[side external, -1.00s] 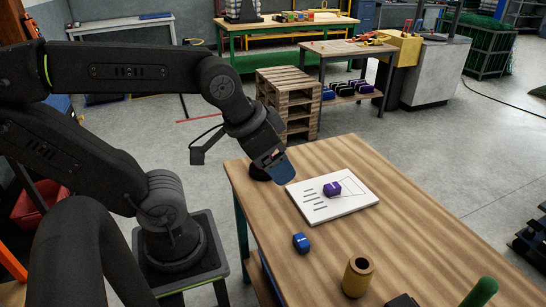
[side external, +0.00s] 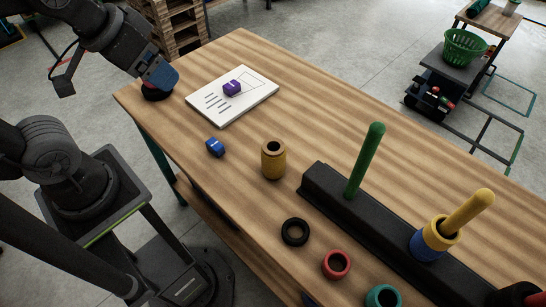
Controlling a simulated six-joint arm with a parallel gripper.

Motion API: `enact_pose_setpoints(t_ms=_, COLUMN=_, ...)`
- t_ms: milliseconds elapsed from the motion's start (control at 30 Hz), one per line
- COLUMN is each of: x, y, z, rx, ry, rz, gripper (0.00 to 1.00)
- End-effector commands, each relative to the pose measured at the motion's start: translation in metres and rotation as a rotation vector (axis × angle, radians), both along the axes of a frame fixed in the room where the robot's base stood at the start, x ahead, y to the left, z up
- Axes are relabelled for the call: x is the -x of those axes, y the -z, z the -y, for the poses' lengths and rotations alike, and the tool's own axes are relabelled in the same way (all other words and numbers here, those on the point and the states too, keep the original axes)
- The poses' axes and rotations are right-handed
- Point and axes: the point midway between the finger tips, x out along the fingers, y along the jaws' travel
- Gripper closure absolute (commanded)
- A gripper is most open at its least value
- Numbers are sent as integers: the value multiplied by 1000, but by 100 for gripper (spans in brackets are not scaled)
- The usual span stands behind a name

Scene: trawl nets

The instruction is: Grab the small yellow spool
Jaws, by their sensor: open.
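A yellow-tan spool (side external: 273,162) with a dark hole in its top stands upright on the wooden table (side external: 330,125), near the middle of the side external view. A smaller yellow ring or spool (side external: 436,240) sits on a yellow peg, above a blue one (side external: 425,250). I cannot tell from size alone which is meant. My gripper (side external: 162,77), with blue fingers, is open at the table's far left corner, well apart from both. It is over or beside a black round thing (side external: 157,94), partly hidden; contact cannot be told.
A blue block (side external: 215,147) is nearer. A black rail (side external: 385,225) bears a green peg (side external: 367,160). Black (side external: 295,232), red (side external: 336,265) and teal (side external: 383,298) rings lie in front.

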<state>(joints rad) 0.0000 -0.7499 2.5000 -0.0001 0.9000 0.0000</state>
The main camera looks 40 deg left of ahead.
Motion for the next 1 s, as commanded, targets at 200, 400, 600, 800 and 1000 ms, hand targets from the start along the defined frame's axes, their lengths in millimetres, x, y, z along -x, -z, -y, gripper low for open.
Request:
enact_pose_setpoints(t_ms=200, x=0, y=0, z=0, rx=0, ry=0, rz=0, gripper=22)
enact_pose_setpoints(t_ms=400, x=0, y=0, z=0, rx=0, ry=0, rz=0, gripper=22)
enact_pose_setpoints(t_ms=600, x=0, y=0, z=0, rx=0, ry=0, rz=0, gripper=10)
enact_pose_setpoints(t_ms=800, x=0, y=0, z=0, rx=0, ry=0, rz=0, gripper=8)
enact_pose_setpoints(t_ms=1000, x=-11, y=0, z=5, rx=-29, ry=77, rz=-34, gripper=8)
